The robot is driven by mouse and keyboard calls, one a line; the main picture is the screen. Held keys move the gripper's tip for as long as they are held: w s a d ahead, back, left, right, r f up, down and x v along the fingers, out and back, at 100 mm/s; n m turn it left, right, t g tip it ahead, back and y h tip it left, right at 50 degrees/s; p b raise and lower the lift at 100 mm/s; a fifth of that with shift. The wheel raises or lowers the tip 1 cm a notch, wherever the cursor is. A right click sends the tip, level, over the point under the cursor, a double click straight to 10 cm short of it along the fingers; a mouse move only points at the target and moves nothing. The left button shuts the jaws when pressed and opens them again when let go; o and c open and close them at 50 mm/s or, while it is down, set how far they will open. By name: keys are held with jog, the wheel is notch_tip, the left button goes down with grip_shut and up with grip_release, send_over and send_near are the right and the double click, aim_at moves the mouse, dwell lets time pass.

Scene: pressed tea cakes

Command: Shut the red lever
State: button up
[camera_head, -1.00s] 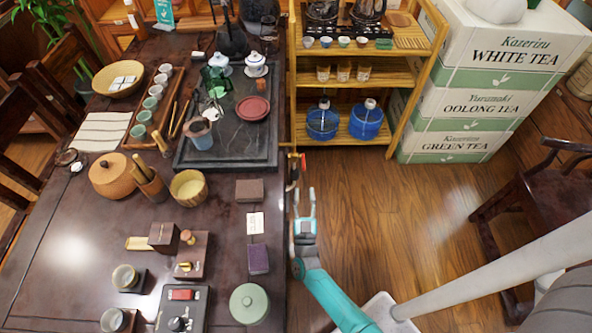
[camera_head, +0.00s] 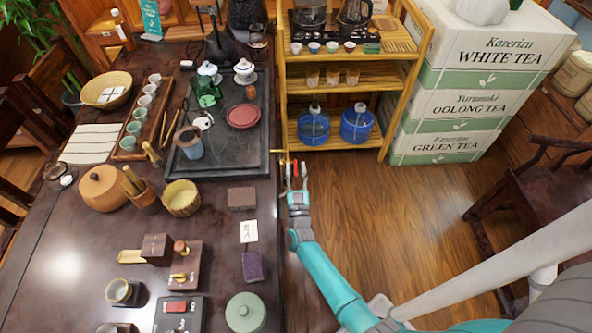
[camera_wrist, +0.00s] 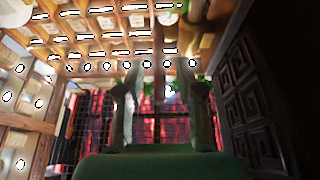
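The red lever (camera_head: 295,169) is a small red-orange piece beside the right edge of the tea table, by a short brass-coloured pipe (camera_head: 281,161). My gripper (camera_head: 296,176) is at the lever, with its two fingers apart and one on either side of the red piece. Contact is too small to make out. In the wrist view my gripper (camera_wrist: 160,90) shows its fingers spread, and a dark reddish upright thing (camera_wrist: 158,82) stands between them. I cannot tell for sure that it is the lever.
The dark table's carved side (camera_wrist: 265,90) is close on the right in the wrist view. A wooden shelf (camera_head: 350,78) with blue jugs stands beyond the gripper. Tea boxes (camera_head: 440,120) stand right of it. The wooden floor (camera_head: 400,215) right of the arm is clear.

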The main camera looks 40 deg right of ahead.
jog(key=shift+c, duration=0.2)
grip_shut()
jog(key=shift+f, duration=0.15)
jog(key=shift+f+t, duration=0.1)
jog(key=shift+t, duration=0.2)
jog(key=shift+s+f+t+h, duration=0.1)
jog(key=shift+f+t+h, duration=0.3)
jog(key=shift+t+h, duration=0.4)
